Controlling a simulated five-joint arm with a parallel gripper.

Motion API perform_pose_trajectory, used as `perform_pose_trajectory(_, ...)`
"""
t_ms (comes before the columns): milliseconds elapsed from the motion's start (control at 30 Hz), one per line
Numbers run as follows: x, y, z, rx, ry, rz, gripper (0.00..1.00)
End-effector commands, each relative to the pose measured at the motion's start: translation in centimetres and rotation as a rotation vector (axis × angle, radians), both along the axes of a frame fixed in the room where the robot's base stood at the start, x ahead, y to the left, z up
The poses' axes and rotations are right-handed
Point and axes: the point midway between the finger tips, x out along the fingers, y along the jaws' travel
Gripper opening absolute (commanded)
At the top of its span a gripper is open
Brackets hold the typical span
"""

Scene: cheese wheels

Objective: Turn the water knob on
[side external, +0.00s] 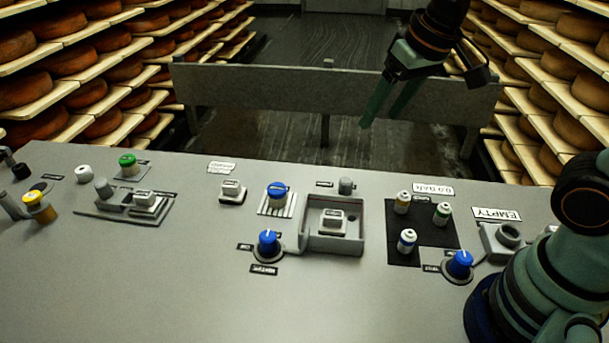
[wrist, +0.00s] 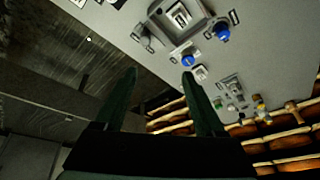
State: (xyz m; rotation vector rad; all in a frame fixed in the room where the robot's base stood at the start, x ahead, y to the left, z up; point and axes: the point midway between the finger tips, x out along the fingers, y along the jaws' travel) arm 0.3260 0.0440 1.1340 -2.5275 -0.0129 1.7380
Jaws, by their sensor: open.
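Several blue knobs stand on the grey panel. One front knob with a white pointer line (side external: 268,243) sits left of a square grey tray, with small labels beside it. A similar front knob (side external: 460,264) is at the right, near my arm's base. Another blue-topped knob (side external: 277,190) stands farther back on a striped plate. The label lettering is too small to tell which is the water knob. Two blue knobs show in the wrist view, one higher (wrist: 222,32) and one lower (wrist: 187,60). My gripper (side external: 380,115) is open and empty, raised beyond the panel's far edge, touching nothing.
The square tray (side external: 311,243) holds a grey block. A black plate (side external: 403,253) carries several small bottles. A green button (side external: 127,160) and a yellow knob (side external: 40,207) are at the left. Cheese shelves flank a grey barrier (side external: 250,88). The panel's front is mostly clear.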

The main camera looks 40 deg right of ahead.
Motion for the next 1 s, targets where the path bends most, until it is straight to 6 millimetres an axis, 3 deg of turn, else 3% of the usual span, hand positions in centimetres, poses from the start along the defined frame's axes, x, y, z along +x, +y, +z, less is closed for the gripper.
perform_pose_trajectory(300, 4.9, 8.0, -3.0, 0.029, 0.179, -0.049, 0.72)
perform_pose_trajectory(600, 7.0, 16.2, -8.6, 0.003, 0.318, -0.111, 0.72)
perform_pose_trajectory(800, 7.0, 19.1, -11.3, -0.019, 0.363, -0.14, 0.72)
perform_pose_trajectory(1000, 6.9, 19.7, -12.5, -0.024, 0.373, -0.147, 0.72)
